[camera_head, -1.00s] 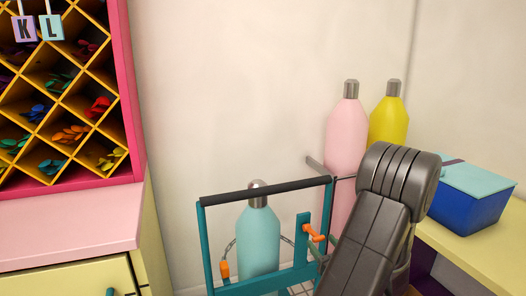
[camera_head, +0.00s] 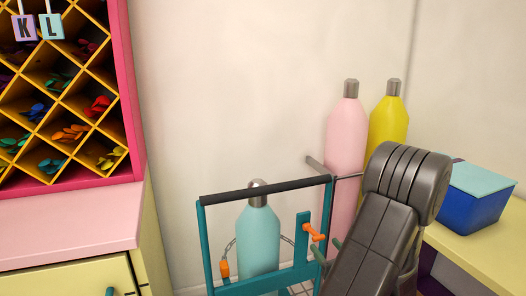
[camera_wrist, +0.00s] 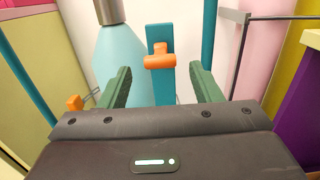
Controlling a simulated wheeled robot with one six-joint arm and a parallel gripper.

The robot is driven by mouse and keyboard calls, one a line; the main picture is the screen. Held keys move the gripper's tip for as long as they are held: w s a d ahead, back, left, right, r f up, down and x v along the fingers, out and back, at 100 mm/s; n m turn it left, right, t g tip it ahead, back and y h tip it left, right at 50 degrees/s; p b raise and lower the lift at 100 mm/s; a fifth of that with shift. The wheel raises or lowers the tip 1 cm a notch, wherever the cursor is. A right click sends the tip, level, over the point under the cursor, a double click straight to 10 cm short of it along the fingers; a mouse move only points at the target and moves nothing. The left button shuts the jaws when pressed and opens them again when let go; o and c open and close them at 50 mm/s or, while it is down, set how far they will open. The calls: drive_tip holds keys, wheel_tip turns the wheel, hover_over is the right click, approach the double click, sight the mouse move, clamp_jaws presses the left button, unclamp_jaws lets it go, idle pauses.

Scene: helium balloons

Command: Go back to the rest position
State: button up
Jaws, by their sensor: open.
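My gripper (camera_wrist: 162,88) shows in the wrist view with its two green fingers spread apart and nothing between them. Beyond the fingers is an orange clamp (camera_wrist: 159,58) on a teal post. The clamp also shows in the head view (camera_head: 313,232), just left of my arm. A light teal gas cylinder (camera_head: 258,240) stands in a teal trolley (camera_head: 204,245) with a dark handle bar. In the head view, my dark arm covers most of the gripper; only green finger parts show beside the trolley's post.
A pink cylinder (camera_head: 346,140) and a yellow cylinder (camera_head: 388,122) stand by the wall behind my arm. A blue box with a teal lid (camera_head: 472,208) sits on a yellow table (camera_head: 480,258) at right. A pink rack (camera_head: 130,100) of balloons stands over a counter (camera_head: 70,225) at left.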

sight(316, 234)
drive_tip(key=shift+x, duration=1.05)
drive_tip(key=w+r+p, duration=0.1)
drive_tip(key=w+a+r+p, duration=0.1)
drive_tip(key=r+p, duration=0.1)
drive_tip(key=w+r+p, duration=0.1)
drive_tip(key=r+p, duration=0.1)
drive_tip(key=shift+w+a+r, duration=0.1)
drive_tip(key=shift+w+a, duration=0.05)
drive_tip(key=shift+w+a+r, duration=0.1)
drive_tip(key=shift+w+a, duration=0.05)
drive_tip(key=shift+w, duration=0.35)
